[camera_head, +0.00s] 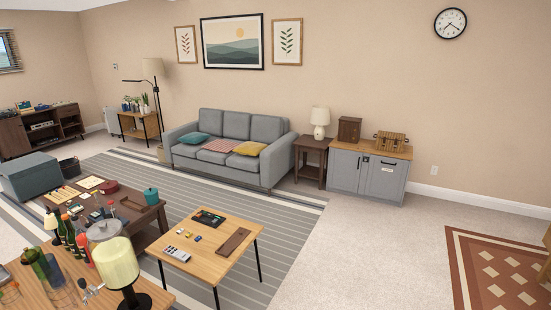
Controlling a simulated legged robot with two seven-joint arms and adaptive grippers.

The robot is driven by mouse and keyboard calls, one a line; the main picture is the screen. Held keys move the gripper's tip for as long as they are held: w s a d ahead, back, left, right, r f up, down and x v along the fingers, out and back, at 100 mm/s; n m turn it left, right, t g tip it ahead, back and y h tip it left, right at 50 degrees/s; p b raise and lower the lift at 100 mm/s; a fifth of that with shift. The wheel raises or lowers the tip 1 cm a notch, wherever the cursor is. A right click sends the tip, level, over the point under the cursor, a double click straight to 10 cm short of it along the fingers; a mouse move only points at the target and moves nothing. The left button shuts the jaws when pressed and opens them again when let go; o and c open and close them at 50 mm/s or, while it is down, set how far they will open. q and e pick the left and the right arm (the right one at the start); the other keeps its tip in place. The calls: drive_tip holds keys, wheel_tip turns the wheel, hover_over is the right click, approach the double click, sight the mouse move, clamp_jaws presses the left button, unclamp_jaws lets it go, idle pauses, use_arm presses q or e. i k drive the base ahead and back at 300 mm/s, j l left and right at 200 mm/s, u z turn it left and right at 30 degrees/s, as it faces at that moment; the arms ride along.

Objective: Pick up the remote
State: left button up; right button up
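A light grey, flat, oblong thing that looks like the remote (177,254) lies on the small wooden table (215,262) with black legs. It lies near the table's front left edge, with small dark marks on its top. Its upper face is uncovered. Neither of my grippers shows in the head view, so how they stand relative to the remote cannot be seen.
The small table also bears a dark tray (209,218), a brown board (233,242) and little coloured pieces. A lamp (118,265) and bottles crowd a wooden surface at lower left. A darker coffee table (148,219) stands behind. Carpet (350,255) to the right is clear.

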sight(178, 250)
drive_tip(key=i+l, duration=0.1)
drive_tip(key=i, duration=0.5)
drive_tip(key=i+l+u, duration=0.15)
drive_tip(key=i, duration=0.45)
drive_tip(key=i+l, duration=0.15)
drive_tip(key=i, duration=0.45)
drive_tip(key=j+u, duration=0.05)
